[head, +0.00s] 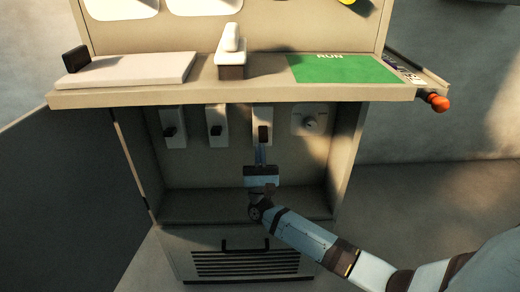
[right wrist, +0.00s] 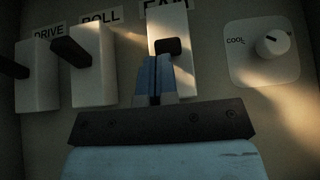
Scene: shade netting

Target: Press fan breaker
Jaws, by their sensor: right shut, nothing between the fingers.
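The fan breaker (head: 262,112) is a white block with a dark toggle (head: 263,133), third from the left in the open cabinet recess. In the right wrist view the fan breaker (right wrist: 182,72) stands under a partly cut-off label that appears to read FAN. Its dark toggle (right wrist: 168,46) is just above the fingertips. My right gripper (head: 261,147) is shut and empty, with its fingers pointing up at the lower part of the fan breaker. The fingertips (right wrist: 154,62) overlap the toggle's lower edge in view; I cannot tell whether they touch. My left gripper is out of view.
The DRIVE breaker (right wrist: 38,85) and ROLL breaker (right wrist: 90,75) stand to the left. A COOL dial (right wrist: 272,45) is to the right. A shelf (head: 230,95) with a green RUN panel (head: 345,69) overhangs the recess. An open door (head: 75,190) is at left.

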